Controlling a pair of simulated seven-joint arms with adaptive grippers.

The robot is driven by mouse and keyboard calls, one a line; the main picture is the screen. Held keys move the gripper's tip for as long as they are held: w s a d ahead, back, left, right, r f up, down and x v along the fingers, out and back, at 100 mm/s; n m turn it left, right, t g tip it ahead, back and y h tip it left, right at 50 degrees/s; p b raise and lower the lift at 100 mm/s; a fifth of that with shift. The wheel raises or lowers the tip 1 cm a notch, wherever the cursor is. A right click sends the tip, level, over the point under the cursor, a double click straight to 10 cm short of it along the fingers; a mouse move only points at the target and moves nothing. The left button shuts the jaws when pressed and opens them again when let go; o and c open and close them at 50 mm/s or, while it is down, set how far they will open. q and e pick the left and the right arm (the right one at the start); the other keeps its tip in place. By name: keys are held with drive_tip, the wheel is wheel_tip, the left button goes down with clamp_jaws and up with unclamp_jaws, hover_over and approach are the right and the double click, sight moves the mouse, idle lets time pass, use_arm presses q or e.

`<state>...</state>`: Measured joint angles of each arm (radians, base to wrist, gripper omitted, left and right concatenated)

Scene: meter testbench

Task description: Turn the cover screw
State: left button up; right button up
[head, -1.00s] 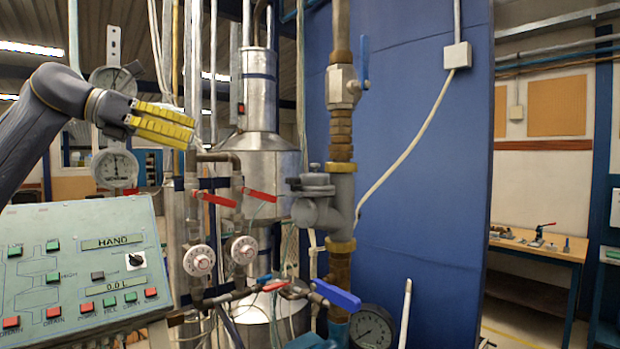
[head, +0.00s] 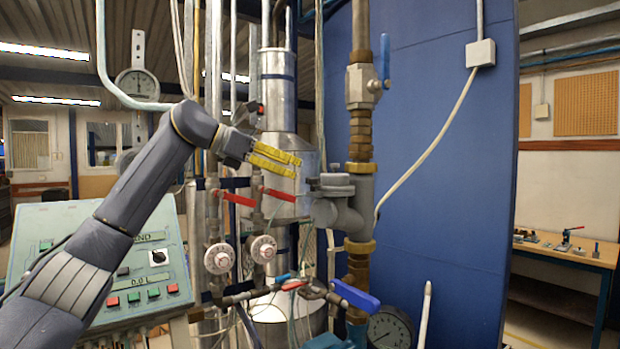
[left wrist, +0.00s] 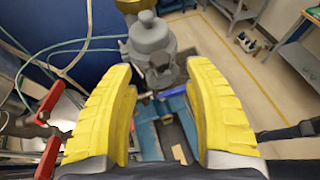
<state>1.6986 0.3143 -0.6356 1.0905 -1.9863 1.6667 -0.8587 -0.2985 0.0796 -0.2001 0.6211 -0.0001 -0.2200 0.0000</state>
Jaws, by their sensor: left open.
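The grey flow meter (head: 340,207) sits on the vertical brass-fitted pipe in front of the blue panel, with its round cover (head: 334,181) on top. I cannot make out a separate cover screw. My left gripper (head: 298,166), with yellow fingers, is at the upper left of the meter, apart from it. In the left wrist view the gripper (left wrist: 168,95) is open and empty, and the grey meter (left wrist: 152,42) lies beyond the gap between its fingers. My right gripper does not show.
Red-handled valves (head: 238,199) and white dials (head: 219,258) stand left of the meter. A blue lever (head: 385,62) is above it and another blue handle (head: 355,296) below. The control panel (head: 170,225) stands at the left. A pressure gauge (head: 391,328) is at the bottom.

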sight(313, 184)
use_arm(q)
drive_tip(key=shift+x, duration=3.1)
clamp_jaws()
